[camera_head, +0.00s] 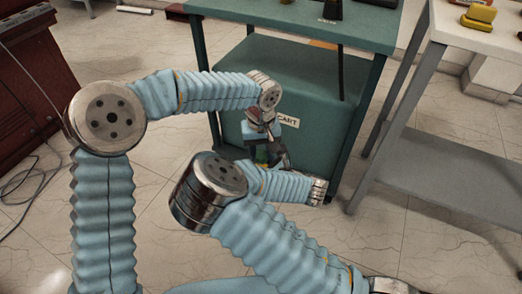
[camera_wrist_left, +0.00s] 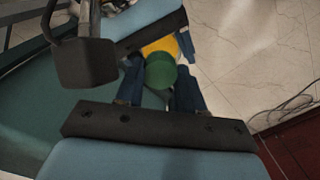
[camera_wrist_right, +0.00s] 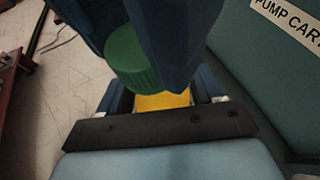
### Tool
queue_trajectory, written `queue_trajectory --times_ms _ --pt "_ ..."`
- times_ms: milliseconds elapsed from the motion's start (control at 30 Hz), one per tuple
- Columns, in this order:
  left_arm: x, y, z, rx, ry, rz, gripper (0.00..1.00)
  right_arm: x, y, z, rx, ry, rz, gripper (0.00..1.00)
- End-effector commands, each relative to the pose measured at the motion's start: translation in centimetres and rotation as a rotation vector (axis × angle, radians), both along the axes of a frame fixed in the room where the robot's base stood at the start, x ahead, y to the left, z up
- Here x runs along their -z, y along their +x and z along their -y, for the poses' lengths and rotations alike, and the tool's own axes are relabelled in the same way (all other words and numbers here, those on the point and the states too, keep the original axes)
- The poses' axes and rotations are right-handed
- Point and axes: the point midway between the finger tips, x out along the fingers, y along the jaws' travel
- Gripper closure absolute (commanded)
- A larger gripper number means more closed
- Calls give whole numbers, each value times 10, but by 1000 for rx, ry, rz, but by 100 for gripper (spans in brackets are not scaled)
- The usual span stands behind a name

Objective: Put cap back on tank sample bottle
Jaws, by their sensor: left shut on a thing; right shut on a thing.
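The green cap (camera_wrist_left: 160,70) is between the fingers of my left gripper (camera_wrist_left: 158,90), which is shut on it. The cap also shows ridged in the right wrist view (camera_wrist_right: 130,62), partly behind the left gripper's dark blue fingers. The yellow sample bottle (camera_wrist_right: 163,101) is held between the fingers of my right gripper (camera_wrist_right: 160,98), which is shut on it. The yellow also shows just beyond the cap in the left wrist view (camera_wrist_left: 158,46). Cap and bottle are close together. I cannot tell whether the cap touches or sits on the bottle. In the head view the hands largely hide both.
The green pump cart (camera_head: 238,60) stands just behind the grippers, its label (camera_head: 288,122) beside them. A grey shelf table (camera_head: 430,165) is to the right. A dark red cabinet (camera_head: 35,90) and loose cable (camera_head: 18,175) are at the left. Open floor lies between.

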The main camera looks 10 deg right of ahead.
Motion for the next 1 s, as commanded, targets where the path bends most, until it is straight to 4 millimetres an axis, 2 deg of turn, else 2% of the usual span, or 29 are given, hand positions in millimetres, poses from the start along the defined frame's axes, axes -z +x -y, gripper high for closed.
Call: queue_trajectory --times_ms 67,100,267,600,900,1000 --pt "0 0 0 -1 -1 1 99 0 0 0 -1 0 0 100" --pt "0 0 0 -1 -1 1 59 0 0 0 -1 0 0 100" --pt "0 0 0 -2 0 1 37 0 0 0 -1 0 0 100" --pt "-4 0 0 -3 0 1 37 0 0 0 0 0 0 100" --pt "-40 1 0 -4 0 3 37 0 0 0 0 0 0 100" --pt "-46 0 0 -3 -1 1 37 0 0 0 0 0 0 100"
